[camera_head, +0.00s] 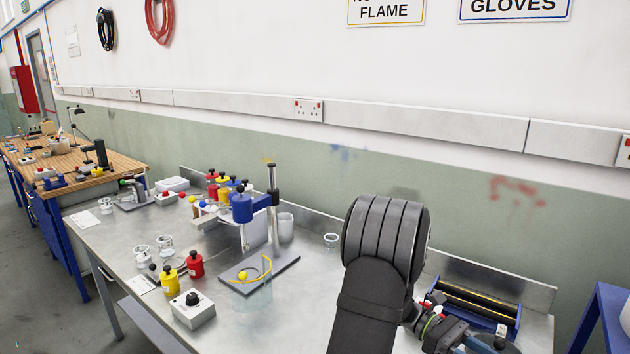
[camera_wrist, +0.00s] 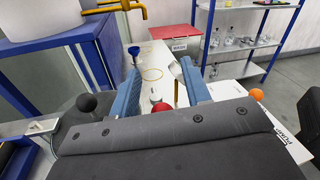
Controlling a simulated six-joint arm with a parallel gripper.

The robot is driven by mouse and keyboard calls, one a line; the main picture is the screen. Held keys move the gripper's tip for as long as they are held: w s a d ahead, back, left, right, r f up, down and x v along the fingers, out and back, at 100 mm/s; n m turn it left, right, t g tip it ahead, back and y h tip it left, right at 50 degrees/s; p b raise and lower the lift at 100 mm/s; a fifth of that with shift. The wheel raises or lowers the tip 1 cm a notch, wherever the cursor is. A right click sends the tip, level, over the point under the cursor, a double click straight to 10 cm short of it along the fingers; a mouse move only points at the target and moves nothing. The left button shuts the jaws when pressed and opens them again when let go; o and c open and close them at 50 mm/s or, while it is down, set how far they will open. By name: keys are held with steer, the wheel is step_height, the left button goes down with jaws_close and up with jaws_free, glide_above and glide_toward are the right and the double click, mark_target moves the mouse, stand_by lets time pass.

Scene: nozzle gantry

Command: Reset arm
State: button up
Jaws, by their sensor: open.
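My gripper shows in the wrist view (camera_wrist: 161,72), its two blue fingers apart with a clear gap between them. Nothing is held between the fingers. In the head view my arm rises at the lower right, and the gripper end (camera_head: 462,335) is partly cut off by the bottom edge. It is at the right part of the metal bench (camera_head: 120,235), well away from the nozzle gantry (camera_head: 272,195). The gantry stands over a grey plate (camera_head: 265,272) with a yellow curved line and a yellow ball on it.
Red and yellow bottles (camera_head: 196,265) and a white control box (camera_head: 193,310) stand at the bench's front left. A wooden bench (camera_head: 110,180) is far left.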

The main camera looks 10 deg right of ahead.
steer(key=shift+s+a+f+n+t+h, duration=0.15)
steer(key=shift+f+n+t+h, duration=0.3)
steer(key=shift+n+t+h, duration=0.25)
steer(key=shift+s+f+n+t+h, duration=0.15)
steer(key=shift+f+n+t+h, duration=0.25)
steer(key=shift+n+t+h, duration=0.3)
steer(key=shift+s+a+f+n+t+h, duration=0.1)
steer(key=shift+s+f+n+t+h, duration=0.05)
steer(key=shift+f+n+t+h, duration=0.55)
steer(key=shift+r, duration=0.25)
